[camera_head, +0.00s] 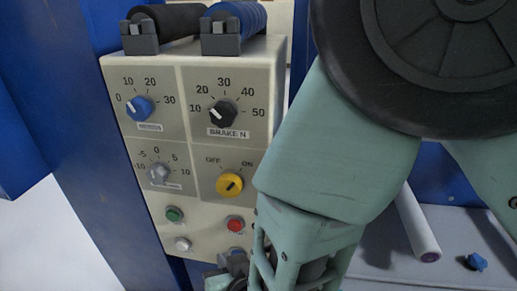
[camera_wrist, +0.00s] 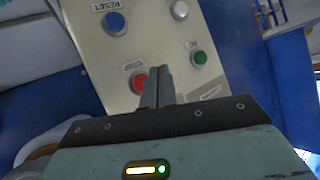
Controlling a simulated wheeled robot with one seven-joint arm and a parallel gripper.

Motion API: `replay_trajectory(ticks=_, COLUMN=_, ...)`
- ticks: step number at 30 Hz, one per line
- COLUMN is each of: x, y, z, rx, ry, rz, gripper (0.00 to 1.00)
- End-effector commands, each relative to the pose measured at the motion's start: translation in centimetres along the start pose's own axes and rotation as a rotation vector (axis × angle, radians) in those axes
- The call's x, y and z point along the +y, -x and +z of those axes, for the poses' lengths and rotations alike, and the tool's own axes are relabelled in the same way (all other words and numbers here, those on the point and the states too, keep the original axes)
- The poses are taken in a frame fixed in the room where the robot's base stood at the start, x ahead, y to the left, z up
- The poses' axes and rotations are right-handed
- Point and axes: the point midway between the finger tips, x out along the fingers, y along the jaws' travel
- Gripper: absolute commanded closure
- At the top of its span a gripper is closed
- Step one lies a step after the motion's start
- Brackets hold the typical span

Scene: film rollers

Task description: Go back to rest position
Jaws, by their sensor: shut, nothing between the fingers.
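My gripper (camera_wrist: 158,88) is shut and empty in the wrist view. Its fingertips point at the button area of the beige control panel (camera_wrist: 92,50), and I cannot tell whether they touch it. In the wrist view a red button (camera_wrist: 137,82) is left of the fingers, a green button (camera_wrist: 199,57) right, and blue (camera_wrist: 114,22) and white (camera_wrist: 179,10) buttons lie beyond. In the head view my arm covers the right of the panel (camera_head: 192,214), and the gripper's fingertips are not clearly visible.
The panel carries a blue knob (camera_head: 139,108), a black knob (camera_head: 221,113), a grey knob (camera_head: 158,173) and a yellow switch (camera_head: 229,185). Black (camera_head: 178,20) and blue (camera_head: 250,17) rollers sit on top. A white roller (camera_head: 418,228) lies on the grey surface at right.

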Motion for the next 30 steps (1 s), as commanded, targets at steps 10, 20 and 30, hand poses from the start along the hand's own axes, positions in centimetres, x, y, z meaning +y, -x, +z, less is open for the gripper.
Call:
replay_trajectory(ticks=10, x=0.4, y=4.9, z=-6.8, rx=-0.292, ry=-0.031, rz=-0.066, gripper=1.0)
replay_trajectory(ticks=20, x=5.3, y=18.2, z=-13.1, rx=-0.729, ry=0.12, rz=-0.093, gripper=1.0)
replay_trajectory(ticks=30, x=11.4, y=29.2, z=-15.1, rx=-1.023, ry=0.259, rz=0.025, gripper=1.0)
